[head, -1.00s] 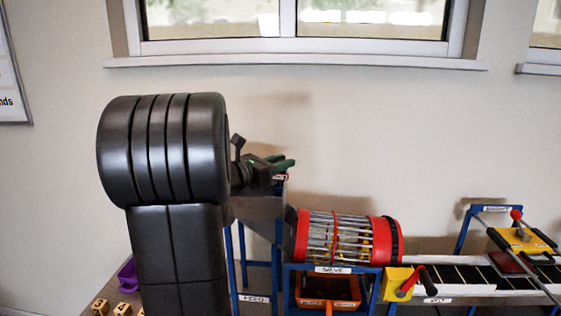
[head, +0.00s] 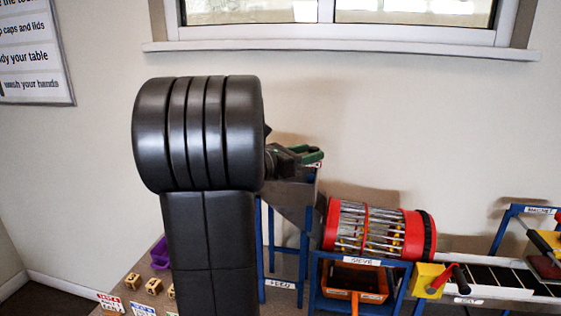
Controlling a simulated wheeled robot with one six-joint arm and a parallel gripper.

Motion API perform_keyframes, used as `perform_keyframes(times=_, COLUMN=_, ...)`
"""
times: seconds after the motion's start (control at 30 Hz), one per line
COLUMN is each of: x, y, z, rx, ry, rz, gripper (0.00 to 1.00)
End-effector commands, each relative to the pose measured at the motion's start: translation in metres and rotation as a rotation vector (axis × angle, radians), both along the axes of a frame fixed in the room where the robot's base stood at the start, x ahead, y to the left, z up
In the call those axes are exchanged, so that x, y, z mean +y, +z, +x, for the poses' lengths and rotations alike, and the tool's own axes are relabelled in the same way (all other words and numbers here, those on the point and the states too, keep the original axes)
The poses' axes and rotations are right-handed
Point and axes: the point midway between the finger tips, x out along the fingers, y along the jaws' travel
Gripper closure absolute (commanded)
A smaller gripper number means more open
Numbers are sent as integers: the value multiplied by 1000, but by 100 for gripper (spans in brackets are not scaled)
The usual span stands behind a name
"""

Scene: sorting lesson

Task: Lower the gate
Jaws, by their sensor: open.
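My gripper (head: 308,156), with green fingers, is open above the top of the grey metal hopper (head: 290,197) on the blue feed stand (head: 304,250). A small white label shows at the hopper's upper right edge, close below the fingers; it is too small to read. I cannot make out the gate itself: my arm and gripper cover part of the hopper's top. I cannot tell whether the fingers touch anything.
Right of the hopper is a red-ended barred sieve drum (head: 366,229) over an orange tray (head: 355,282). A purple bin (head: 160,253) and lettered blocks (head: 153,286) lie left.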

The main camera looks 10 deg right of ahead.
Motion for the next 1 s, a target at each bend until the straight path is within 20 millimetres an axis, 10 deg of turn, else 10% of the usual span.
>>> perform_keyframes(times=0.5, x=88, y=-1, z=-30, rx=1, ry=4, rz=1, gripper=55)
perform_keyframes(times=1.0, x=108, y=-1, z=-38, rx=2, ry=0, rz=0, gripper=55)
